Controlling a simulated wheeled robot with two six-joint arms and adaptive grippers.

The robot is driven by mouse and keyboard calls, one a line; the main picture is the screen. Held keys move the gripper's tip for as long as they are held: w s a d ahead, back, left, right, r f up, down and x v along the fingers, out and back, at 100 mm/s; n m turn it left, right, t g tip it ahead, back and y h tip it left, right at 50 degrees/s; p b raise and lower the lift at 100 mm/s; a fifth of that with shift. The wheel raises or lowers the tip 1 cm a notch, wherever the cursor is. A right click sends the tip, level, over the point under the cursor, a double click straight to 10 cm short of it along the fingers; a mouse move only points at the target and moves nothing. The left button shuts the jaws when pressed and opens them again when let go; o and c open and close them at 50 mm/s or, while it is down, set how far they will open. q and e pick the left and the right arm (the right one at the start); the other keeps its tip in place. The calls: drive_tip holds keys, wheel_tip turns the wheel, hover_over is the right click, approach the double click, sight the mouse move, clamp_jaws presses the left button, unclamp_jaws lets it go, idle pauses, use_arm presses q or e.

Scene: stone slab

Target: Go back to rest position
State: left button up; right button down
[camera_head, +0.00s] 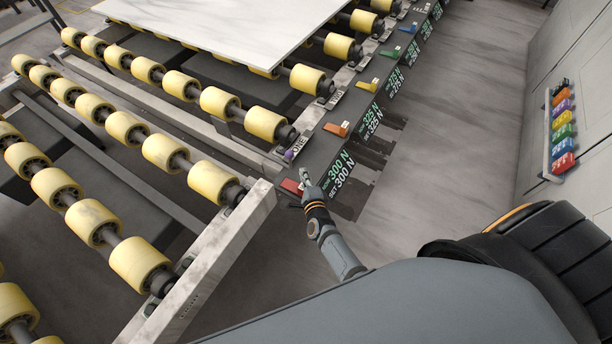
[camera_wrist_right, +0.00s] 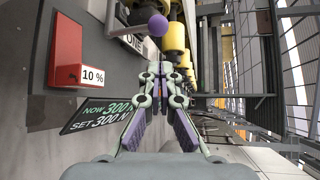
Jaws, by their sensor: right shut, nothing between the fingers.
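My right gripper (camera_head: 306,178) is at the near end of the dark control rail (camera_head: 318,152), by the red block (camera_head: 291,187). In the right wrist view my right gripper (camera_wrist_right: 160,72) is shut and empty. There the red block (camera_wrist_right: 66,50) with a "10 %" label is to its left, apart from the fingers. A purple ball knob (camera_wrist_right: 157,26) shows beyond the fingertips, and it also shows in the head view (camera_head: 289,155). The display (camera_wrist_right: 103,112) reads "NOW 300 N" and "SET 300 N". My left gripper is not in view.
Yellow rollers (camera_head: 212,180) in rows fill the left, with a white stone slab (camera_head: 225,25) on the far ones. More coloured blocks, such as an orange one (camera_head: 337,129), line the rail. A rack of coloured items (camera_head: 562,130) is on the right wall. Grey floor (camera_head: 450,140) between is clear.

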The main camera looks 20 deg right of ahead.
drive_tip(key=shift+w+f, duration=0.15)
drive_tip(key=shift+w, duration=0.1)
drive_tip(key=shift+s+f, duration=0.2)
drive_tip(key=shift+s, duration=0.05)
drive_tip(key=s+d+f+n+g+y, duration=0.15)
drive_tip(key=s+f+n+g, duration=0.45)
drive_tip(key=s+f+n, duration=0.8)
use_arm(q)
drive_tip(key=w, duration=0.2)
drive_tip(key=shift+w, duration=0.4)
use_arm(e)
drive_tip(key=s+d+f+n+g, duration=0.2)
drive_tip(key=s+f, duration=0.3)
drive_tip(key=s, duration=0.4)
drive_tip(key=s+d+f+n+g, duration=0.3)
drive_tip(key=s+f, duration=0.2)
drive_tip(key=s, duration=0.4)
drive_tip(key=s+d+f+n+g, duration=0.3)
drive_tip(key=s+f, duration=0.2)
drive_tip(key=s, duration=0.5)
drive_tip(key=shift+d+f, duration=0.2)
drive_tip(key=shift+f, duration=0.1)
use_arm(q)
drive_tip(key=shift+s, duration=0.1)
